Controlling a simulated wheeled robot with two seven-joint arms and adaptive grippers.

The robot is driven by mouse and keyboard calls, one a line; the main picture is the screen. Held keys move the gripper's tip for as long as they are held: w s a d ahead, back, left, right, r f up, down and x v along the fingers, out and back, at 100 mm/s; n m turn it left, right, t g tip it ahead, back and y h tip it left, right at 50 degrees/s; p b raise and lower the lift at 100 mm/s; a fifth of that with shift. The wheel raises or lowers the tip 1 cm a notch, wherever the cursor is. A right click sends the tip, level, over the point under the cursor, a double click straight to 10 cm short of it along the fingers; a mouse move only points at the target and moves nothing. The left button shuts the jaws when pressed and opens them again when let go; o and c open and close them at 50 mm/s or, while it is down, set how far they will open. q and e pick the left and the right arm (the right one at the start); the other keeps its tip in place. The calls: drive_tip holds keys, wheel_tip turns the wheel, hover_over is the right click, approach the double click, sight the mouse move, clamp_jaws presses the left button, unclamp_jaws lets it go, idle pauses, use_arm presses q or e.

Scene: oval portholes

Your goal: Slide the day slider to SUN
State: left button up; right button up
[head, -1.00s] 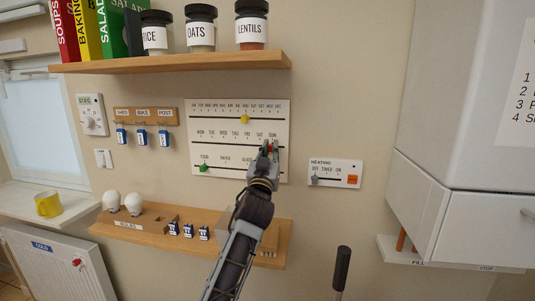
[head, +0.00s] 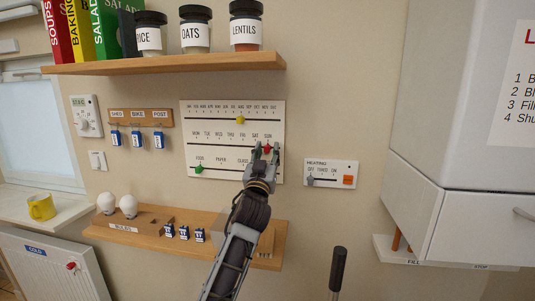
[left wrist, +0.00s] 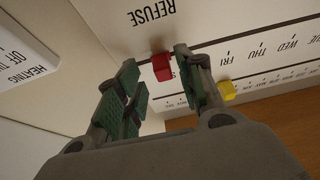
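The white planner panel (head: 192,125) hangs on the wall. Its day row runs from MON to SUN. The red day slider knob (head: 267,149) is at the right end of that row, below the SUN label (head: 268,135). In the left wrist view the red knob (left wrist: 161,67) shows between the finger pads, nearer the right one. My left gripper (head: 267,152) is open around the knob, with visible gaps beside it; its point in the wrist view is between the fingers (left wrist: 160,85). My right gripper is not in view.
A yellow knob (head: 240,119) is on the month row above and a green knob (head: 199,169) on the bottom row. The heating panel (head: 331,173) is to the right. A shelf with jars (head: 165,63) is above, a bulb shelf (head: 150,235) below.

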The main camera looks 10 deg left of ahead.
use_arm(q)
drive_tip(key=v, duration=1.1)
drive_tip(key=shift+s, duration=0.25)
drive_tip(key=shift+d+f, duration=0.1)
drive_tip(key=shift+f, duration=0.05)
idle(0.6)
